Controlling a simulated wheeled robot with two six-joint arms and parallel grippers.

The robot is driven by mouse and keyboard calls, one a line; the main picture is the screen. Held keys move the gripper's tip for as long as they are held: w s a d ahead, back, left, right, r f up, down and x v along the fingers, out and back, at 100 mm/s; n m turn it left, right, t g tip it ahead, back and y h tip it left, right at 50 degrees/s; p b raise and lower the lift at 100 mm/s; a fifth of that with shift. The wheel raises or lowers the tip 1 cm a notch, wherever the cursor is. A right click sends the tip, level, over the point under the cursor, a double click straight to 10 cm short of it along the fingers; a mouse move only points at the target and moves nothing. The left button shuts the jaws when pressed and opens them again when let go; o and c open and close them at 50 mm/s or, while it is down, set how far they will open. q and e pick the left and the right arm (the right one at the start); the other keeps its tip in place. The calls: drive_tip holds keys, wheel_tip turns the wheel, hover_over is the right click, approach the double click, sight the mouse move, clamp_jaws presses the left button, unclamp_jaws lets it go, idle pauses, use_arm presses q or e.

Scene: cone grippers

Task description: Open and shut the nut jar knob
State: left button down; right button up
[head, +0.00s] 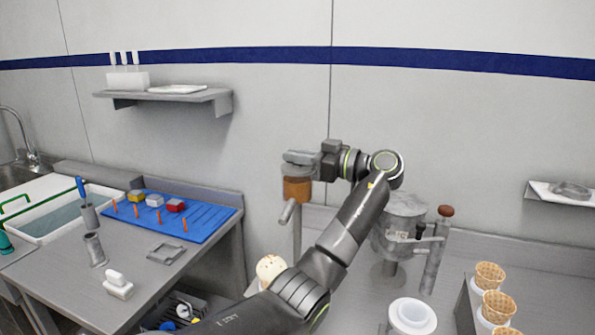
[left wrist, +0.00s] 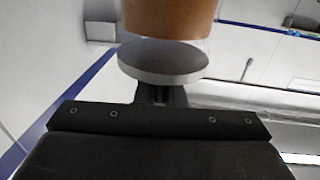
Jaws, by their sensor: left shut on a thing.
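The nut jar (head: 297,188) is a brown-orange cylinder at the middle of the head view, on a grey stand by the wall. It also shows at the top of the left wrist view (left wrist: 168,14). A round grey disc (left wrist: 163,62), seemingly its knob, is close to the brown jar there. My left gripper (head: 303,159) is at the jar's top in the head view, shut on what looks like the knob. Its fingertips and exact contact are hidden. My right gripper is in neither view.
A grey machine (head: 403,225) with a red-brown knobbed lever (head: 445,211) stands right of my left arm. Waffle cones (head: 490,275) and a white tub (head: 411,317) are at the lower right. A blue mat (head: 205,222) lies on the left bench.

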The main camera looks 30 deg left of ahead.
use_arm(q)
drive_tip(key=shift+n+g+b, duration=0.55)
drive_tip(key=shift+n+g, duration=0.05)
drive_tip(key=shift+g, duration=0.3)
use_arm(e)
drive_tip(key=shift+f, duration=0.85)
use_arm(q)
drive_tip(key=c, duration=1.5)
unclamp_jaws()
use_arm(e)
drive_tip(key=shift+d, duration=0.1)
